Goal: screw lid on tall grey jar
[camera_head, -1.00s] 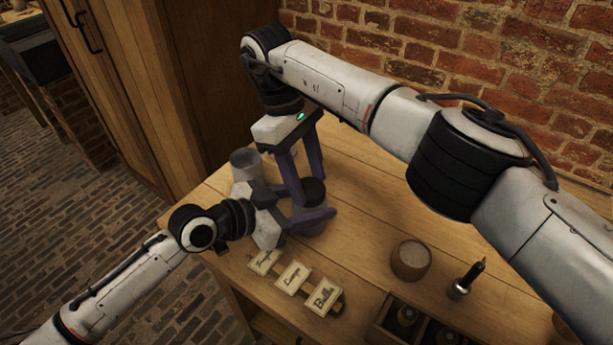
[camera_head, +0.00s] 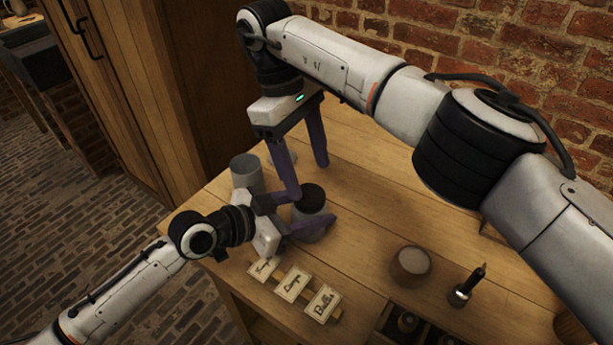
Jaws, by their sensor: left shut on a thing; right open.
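A grey jar (camera_head: 308,236) stands on the table with a dark round lid (camera_head: 311,197) on its top. I cannot tell how tightly the lid sits. My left gripper (camera_head: 312,216) is shut on this jar, its near purple finger across the front; its far finger is mostly hidden. My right gripper (camera_head: 305,180) is open and points down above and behind the lid, its fingers spread apart with nothing between them. Another grey jar (camera_head: 246,172) stands to the left, behind my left wrist, with its lower part hidden.
Several label cards (camera_head: 292,283) lie on a wooden strip at the front. A round wooden-sided pot (camera_head: 411,264) and a dark-handled tool (camera_head: 467,287) stand to the right. A compartment box (camera_head: 386,318) is at the front edge. The table's middle is clear; a brick wall is behind.

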